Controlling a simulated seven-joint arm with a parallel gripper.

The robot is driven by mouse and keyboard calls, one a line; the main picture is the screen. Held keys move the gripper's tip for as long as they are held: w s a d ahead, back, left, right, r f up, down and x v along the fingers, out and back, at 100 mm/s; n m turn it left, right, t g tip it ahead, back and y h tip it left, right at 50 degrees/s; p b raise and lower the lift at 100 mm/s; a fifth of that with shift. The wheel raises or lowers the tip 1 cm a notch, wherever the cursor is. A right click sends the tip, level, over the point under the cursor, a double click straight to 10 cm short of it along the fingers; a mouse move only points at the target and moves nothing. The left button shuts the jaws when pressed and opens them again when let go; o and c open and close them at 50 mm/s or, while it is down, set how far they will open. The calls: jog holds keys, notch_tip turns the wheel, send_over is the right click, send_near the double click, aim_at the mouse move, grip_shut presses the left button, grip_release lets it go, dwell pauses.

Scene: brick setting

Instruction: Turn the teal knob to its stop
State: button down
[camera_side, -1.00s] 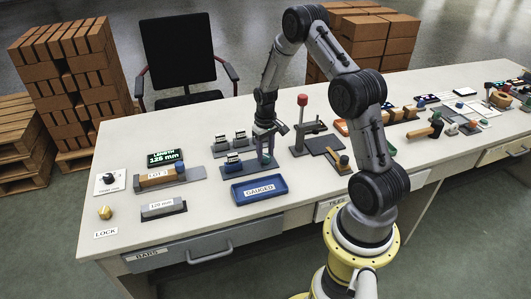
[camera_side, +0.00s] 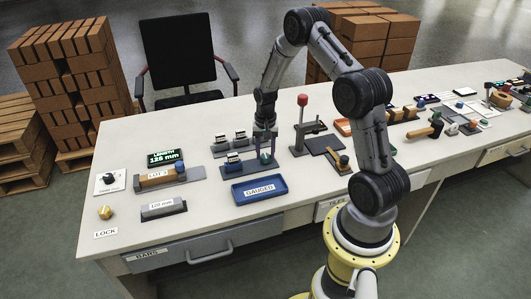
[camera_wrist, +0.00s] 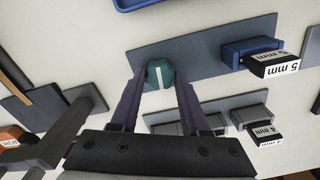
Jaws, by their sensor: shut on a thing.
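The teal knob (camera_wrist: 160,74) sits on a grey plate (camera_wrist: 206,50) and bears a white line, which runs nearly up and down in the wrist view. My gripper (camera_wrist: 158,82) has one finger on each side of the knob and is shut on it. In the side view the gripper (camera_side: 267,151) points straight down at the knob (camera_side: 265,158), at the right end of the plate behind the blue tray. The knob's stop cannot be made out.
A blue block labelled 5 mm (camera_wrist: 262,56) shares the plate. Other labelled gauge blocks (camera_side: 220,141) stand behind it. The blue GAUGED tray (camera_side: 259,199) lies in front. A red-topped lever stand (camera_side: 303,120) rises close to the right of the gripper.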

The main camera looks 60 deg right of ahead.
aim_at(265, 155)
dwell(0.5)
jog(key=shift+c, duration=1.9)
grip_release()
notch_tip(265, 155, up, 14)
